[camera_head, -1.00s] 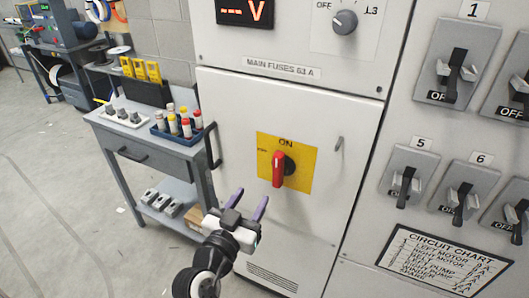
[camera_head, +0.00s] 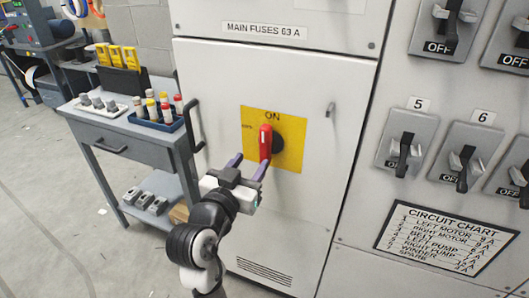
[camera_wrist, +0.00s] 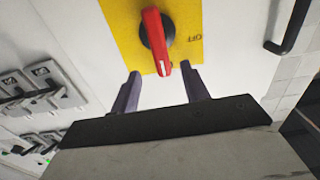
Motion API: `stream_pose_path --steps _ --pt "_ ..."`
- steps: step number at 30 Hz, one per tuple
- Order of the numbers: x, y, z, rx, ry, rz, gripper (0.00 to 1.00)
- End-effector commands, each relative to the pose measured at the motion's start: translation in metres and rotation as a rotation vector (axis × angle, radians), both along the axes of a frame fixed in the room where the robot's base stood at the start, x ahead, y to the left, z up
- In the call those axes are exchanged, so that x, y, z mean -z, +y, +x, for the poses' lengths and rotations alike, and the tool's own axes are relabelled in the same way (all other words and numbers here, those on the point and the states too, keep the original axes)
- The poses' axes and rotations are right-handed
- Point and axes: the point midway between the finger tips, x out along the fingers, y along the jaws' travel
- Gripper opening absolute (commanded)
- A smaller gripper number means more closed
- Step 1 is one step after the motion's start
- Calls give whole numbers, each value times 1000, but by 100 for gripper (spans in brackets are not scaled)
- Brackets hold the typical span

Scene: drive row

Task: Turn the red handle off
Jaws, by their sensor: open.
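The red handle (camera_head: 265,143) sits on a black round base on a yellow plate (camera_head: 290,125) on the cabinet door. It stands about upright, in line with the ON mark above it. In the wrist view the red handle (camera_wrist: 157,40) shows with the OFF mark to its right. My gripper (camera_head: 248,166) is open, its two purple fingers pointing at the handle from below. In the wrist view my gripper (camera_wrist: 160,85) has a finger on either side below the handle's tip. The handle looks apart from both fingers.
A grey cabinet door (camera_head: 210,75) carries the plate, with a black pull handle (camera_head: 194,125) at its left edge. A panel of switches stands at the right, above a circuit chart (camera_head: 440,245). A grey workbench (camera_head: 135,150) with fuses in a blue tray is at the left.

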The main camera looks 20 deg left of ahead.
Motion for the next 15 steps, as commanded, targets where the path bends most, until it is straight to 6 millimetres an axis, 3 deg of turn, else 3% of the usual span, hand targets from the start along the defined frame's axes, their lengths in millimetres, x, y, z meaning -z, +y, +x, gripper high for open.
stream_pose_path --steps 9,15 --pt "-4 -3 65 2 0 0 45" --pt "-3 -3 85 0 0 1 45"
